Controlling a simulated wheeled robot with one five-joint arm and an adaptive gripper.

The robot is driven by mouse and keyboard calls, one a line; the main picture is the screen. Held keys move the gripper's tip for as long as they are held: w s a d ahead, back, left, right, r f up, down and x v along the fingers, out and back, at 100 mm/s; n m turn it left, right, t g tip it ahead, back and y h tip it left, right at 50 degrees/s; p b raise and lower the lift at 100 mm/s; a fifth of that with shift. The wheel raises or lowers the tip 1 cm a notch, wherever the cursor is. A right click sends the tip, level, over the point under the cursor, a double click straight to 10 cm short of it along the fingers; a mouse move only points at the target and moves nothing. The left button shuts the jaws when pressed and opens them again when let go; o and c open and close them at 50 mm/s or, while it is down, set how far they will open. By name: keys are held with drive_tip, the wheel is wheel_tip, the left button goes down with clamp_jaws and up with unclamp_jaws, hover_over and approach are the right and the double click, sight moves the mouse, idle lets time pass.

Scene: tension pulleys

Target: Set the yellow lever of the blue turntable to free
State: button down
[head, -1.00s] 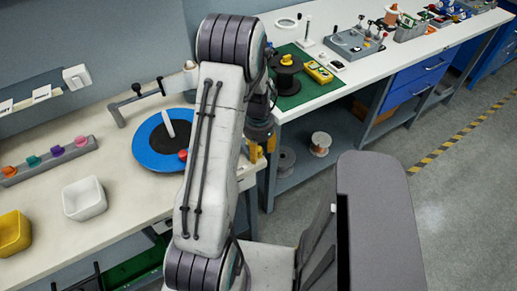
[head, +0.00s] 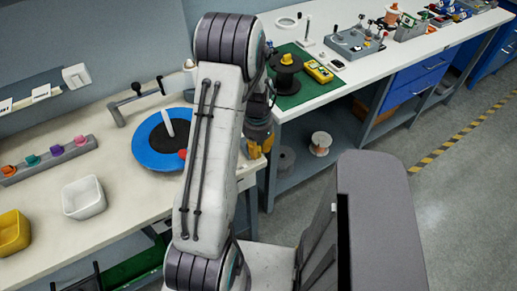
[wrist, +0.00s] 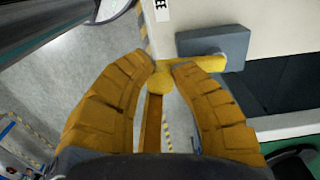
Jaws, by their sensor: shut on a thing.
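The blue turntable (head: 145,155) lies on the left bench with a dark centre, a white peg and a red knob; my arm hides its right side. In the wrist view the yellow lever (wrist: 207,63) sticks out sideways from a grey-blue block (wrist: 222,44) on the bench's front side. Its round end lies between my fingertips. My gripper (wrist: 161,72), with yellow fingers, is shut on that round end. In the head view my gripper (head: 260,146) is at the bench's right end; the lever cannot be made out there.
A white label (wrist: 162,10) ending in "EE" is beside the block. A white bin (head: 84,198) and a yellow bin (head: 12,232) stand on the left bench. A second bench with a green mat (head: 305,90) is behind my gripper. Open floor lies to the right.

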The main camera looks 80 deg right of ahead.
drive_tip(key=m, duration=0.1)
drive_tip(key=w+m+b, duration=0.1)
drive_tip(key=a+m+b, duration=0.1)
drive_tip(key=shift+w+f, duration=0.25)
drive_tip(key=shift+w, duration=0.05)
drive_tip(key=w+m+b, duration=0.1)
drive_tip(key=m, duration=0.1)
drive_tip(key=shift+w+a+m+b, duration=0.15)
drive_tip(key=shift+w+m+b, duration=0.05)
drive_tip(key=shift+m+b, duration=0.2)
drive_tip(key=w+m, duration=0.1)
drive_tip(key=m+b, duration=0.1)
drive_tip(key=m, duration=0.1)
drive_tip(key=shift+w, duration=0.35)
drive_tip(key=shift+w+r+m+b, duration=0.1)
drive_tip(key=shift+w+m+b, duration=0.4)
drive_tip(key=shift+m, duration=0.8)
drive_tip(key=shift+w, duration=0.1)
drive_tip(key=shift+d, duration=0.2)
drive_tip(key=c, duration=1.1)
unclamp_jaws()
drive_tip(key=shift+w, duration=0.1)
drive_tip(key=shift+c, duration=0.2)
drive_tip(key=shift+o, duration=0.5)
drive_tip(key=shift+r, duration=0.1)
